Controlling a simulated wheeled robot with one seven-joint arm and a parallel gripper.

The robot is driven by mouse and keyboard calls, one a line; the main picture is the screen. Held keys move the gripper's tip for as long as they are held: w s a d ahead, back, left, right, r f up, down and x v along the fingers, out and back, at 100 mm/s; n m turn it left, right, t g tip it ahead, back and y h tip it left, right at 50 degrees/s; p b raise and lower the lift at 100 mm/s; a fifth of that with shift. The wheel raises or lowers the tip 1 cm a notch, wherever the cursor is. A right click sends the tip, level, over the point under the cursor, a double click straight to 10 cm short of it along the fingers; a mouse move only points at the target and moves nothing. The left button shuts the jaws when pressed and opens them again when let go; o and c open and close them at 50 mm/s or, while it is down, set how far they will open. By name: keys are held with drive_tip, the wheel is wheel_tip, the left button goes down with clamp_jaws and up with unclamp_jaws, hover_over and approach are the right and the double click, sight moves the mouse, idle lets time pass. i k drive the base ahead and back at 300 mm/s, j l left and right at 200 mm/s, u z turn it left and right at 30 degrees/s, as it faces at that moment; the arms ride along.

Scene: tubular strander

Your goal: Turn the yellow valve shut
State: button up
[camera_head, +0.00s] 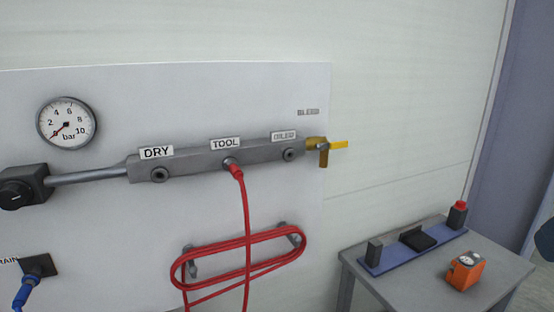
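The yellow valve handle (338,145) sits at the right end of the grey manifold bar (200,161), below a label reading BLEED. The handle points right, roughly in line with the bar. It is fixed to a brass valve body (318,144) whose short outlet (323,160) points down. My gripper is not in view, and nothing touches the valve.
A red hose (246,230) hangs from the TOOL port, coiled on hooks. A pressure gauge (66,123) is at upper left, its needle low. A grey table (365,284) at lower right holds an orange device (465,271) and a blue tray (376,266). Space right of the valve is clear.

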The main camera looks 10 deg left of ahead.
sight(343, 144)
drive_tip(key=j+z, duration=0.35)
drive_tip(key=j, duration=0.25)
drive_tip(key=k+j+z, duration=0.1)
drive_tip(key=j+z, duration=0.25)
drive_tip(key=j, duration=0.2)
